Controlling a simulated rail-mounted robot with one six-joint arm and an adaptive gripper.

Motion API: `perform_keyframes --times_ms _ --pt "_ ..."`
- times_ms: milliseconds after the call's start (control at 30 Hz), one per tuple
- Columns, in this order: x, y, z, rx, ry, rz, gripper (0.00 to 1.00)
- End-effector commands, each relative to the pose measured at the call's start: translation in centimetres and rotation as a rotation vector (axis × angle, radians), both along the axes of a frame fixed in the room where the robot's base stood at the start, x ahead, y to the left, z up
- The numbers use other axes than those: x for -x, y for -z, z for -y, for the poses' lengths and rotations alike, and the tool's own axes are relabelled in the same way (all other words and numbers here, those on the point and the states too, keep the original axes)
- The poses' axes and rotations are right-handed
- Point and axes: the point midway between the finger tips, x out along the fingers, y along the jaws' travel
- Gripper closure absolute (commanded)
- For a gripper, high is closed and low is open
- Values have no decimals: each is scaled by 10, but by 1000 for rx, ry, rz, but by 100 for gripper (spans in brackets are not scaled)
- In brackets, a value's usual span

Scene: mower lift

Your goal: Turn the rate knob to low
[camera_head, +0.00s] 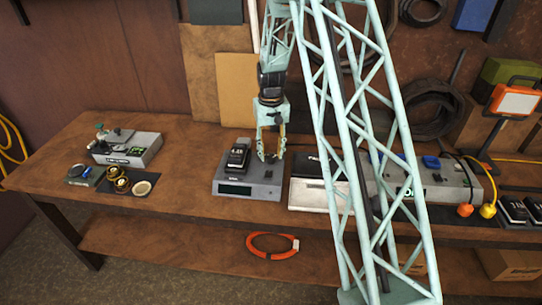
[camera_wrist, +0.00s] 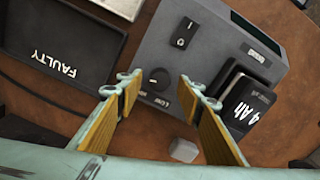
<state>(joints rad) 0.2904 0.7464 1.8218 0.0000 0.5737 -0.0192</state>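The rate knob (camera_wrist: 160,79) is a small dark round knob on the top of a grey charger unit (camera_wrist: 150,38), with small white lettering beside it that I cannot fully read. The unit also shows in the head view (camera_head: 262,188) on the workbench. My gripper (camera_wrist: 160,85) is open, pointing down over the unit, its two yellow-padded fingers on either side of the knob with gaps visible. I cannot tell whether the fingertips are level with the knob. In the head view my gripper (camera_head: 270,155) stands at the unit's right part, and the knob cannot be made out.
A black battery marked 4 Ah (camera_wrist: 245,105) sits in the unit, close to the right finger. A black rocker switch (camera_wrist: 185,33) is on the same unit. A small grey block (camera_wrist: 185,151) is nearby.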

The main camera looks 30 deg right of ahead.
Motion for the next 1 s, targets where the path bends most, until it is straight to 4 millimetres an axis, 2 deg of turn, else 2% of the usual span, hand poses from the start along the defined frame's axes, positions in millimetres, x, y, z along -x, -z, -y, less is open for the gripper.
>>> perform_keyframes --times_ms 200,533,800,1000 --pt "0 11 0 0 0 0 66" --pt "0 12 0 0 0 0 66" --pt "0 12 0 0 0 0 89" --pt "0 12 0 0 -3 0 90"
